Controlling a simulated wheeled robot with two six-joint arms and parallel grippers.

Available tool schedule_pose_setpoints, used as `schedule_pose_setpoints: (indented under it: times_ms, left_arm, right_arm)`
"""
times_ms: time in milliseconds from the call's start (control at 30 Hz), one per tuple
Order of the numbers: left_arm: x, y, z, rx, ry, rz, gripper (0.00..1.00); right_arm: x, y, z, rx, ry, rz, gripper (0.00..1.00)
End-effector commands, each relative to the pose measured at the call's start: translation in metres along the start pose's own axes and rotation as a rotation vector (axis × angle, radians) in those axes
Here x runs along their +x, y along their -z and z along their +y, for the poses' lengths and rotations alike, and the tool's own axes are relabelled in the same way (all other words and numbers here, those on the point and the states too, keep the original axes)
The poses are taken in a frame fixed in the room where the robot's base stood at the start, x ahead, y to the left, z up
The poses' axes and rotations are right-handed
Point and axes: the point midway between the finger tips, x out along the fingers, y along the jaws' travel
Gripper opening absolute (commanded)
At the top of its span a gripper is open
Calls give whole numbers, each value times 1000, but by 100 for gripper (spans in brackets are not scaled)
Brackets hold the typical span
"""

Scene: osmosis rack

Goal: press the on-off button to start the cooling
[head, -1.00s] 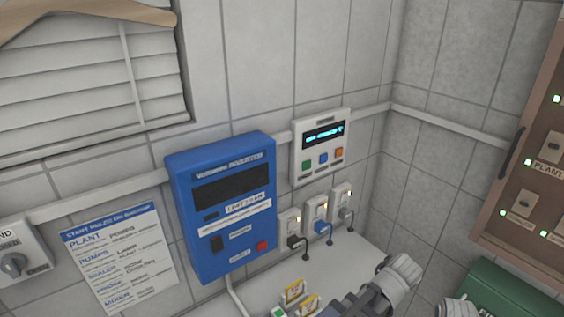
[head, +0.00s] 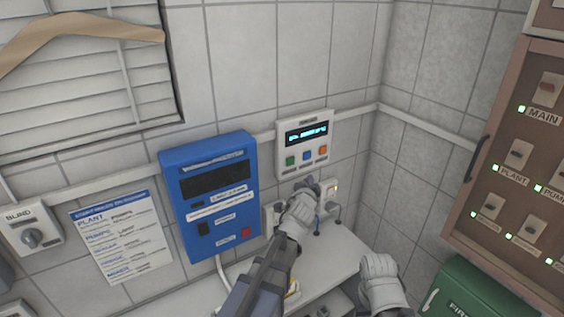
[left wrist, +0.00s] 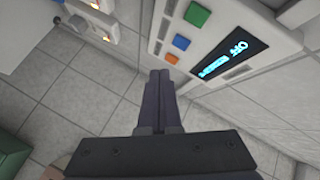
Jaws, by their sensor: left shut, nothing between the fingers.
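A white control panel (head: 292,168) hangs on the tiled wall, with a lit cyan display (head: 306,133). Below the display are a green button (head: 290,160), a blue button (head: 306,155) and an orange button (head: 322,150); I cannot read which is the on-off one. My left gripper (head: 309,182) is just below the panel, shut and empty. In the left wrist view its closed fingertips (left wrist: 160,73) are near the orange button (left wrist: 172,59); contact cannot be told. A pale part of my right arm shows at lower right, but its fingers do not.
A blue inverter box (head: 212,200) hangs left of the panel. Sockets (head: 331,190) with plugs sit under the panel, partly behind my left gripper. A brown switch cabinet (head: 468,215) stands at right above a green box (head: 462,290). A white shelf (head: 340,255) lies below.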

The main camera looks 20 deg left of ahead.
Motion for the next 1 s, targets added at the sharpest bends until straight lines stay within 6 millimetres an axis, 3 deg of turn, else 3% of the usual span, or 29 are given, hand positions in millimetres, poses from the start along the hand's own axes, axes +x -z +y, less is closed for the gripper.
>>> schedule_pose_setpoints:
  times_ms: [367, 1000]
  left_arm:
    - [3, -2, -1, -2, -1, -1, 0]
    - [55, -39, -38, -2, -1, -2, 0]
  right_arm:
    - [0, 0, 0, 0, 0, 0, 0]
    - [0, 0, 0, 0, 0, 0, 0]
